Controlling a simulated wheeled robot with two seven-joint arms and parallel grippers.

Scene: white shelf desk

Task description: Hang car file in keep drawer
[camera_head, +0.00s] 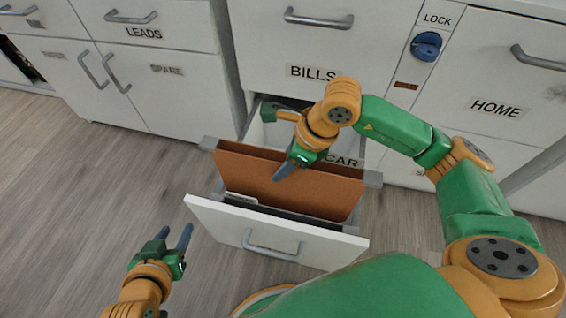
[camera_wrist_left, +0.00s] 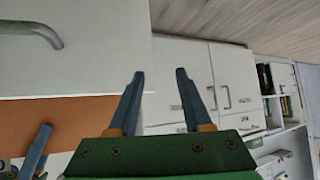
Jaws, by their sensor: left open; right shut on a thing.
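The brown car file (camera_head: 245,175) spans the open drawer, with grey hooks at both upper ends and a white CAR tab (camera_head: 343,161) on its far side. Its lower part is inside the drawer; I cannot tell if the hooks rest on the rails. The keep drawer (camera_head: 210,215) is pulled out, its white front and handle towards me. My right gripper (camera_head: 289,163) is shut on the file's top edge near the middle. My left gripper (camera_head: 175,236) is open and empty, left of the drawer front. In the left wrist view the file (camera_wrist_left: 75,110) shows at left.
The BILLS drawer (camera_head: 300,40) is shut above the open drawer. A blue LOCK knob (camera_head: 426,46) and the HOME drawer (camera_head: 500,95) are at right. LEADS and SPARE cabinets (camera_head: 160,90) stand at left. The wooden floor (camera_head: 90,190) at left is clear.

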